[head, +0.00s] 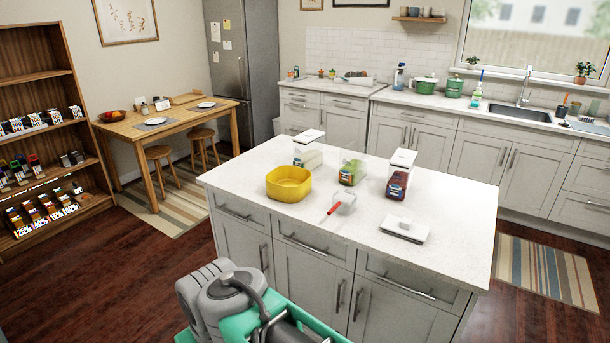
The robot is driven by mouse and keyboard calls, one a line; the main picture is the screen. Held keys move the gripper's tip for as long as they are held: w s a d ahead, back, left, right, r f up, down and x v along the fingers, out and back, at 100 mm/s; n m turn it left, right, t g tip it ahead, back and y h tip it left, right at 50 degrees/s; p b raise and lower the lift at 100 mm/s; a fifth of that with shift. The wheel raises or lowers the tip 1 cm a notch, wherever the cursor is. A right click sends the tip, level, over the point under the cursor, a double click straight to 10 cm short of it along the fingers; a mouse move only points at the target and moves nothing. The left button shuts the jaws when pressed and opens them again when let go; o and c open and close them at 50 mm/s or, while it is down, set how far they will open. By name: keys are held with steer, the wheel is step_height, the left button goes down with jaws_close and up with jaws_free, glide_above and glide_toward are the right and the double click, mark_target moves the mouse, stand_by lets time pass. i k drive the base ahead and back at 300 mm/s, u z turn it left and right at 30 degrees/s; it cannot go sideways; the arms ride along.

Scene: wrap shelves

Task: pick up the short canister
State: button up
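Three clear canisters stand on the white kitchen island. The one in the middle (351,172) has green contents and looks the shortest. The left canister (308,155) has a white lid and pale contents. The right canister (398,178) is the tallest, with a white lid and dark red contents. All stand upright and apart, toward the back of the island. Parts of my grey and green arm show at the bottom of the picture, in front of the island. I cannot make out my gripper's fingers.
On the island (450,205), a yellow bowl (288,185) sits left of the middle canister. A small clear cup (345,202) with a red-handled tool (331,211) and a white scale (405,229) lie nearer me. The island's right side is clear.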

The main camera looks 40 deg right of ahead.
mark_target(353, 158)
steer(key=u, duration=0.25)
steer(key=i, duration=1.4)
steer(key=z, duration=0.55)
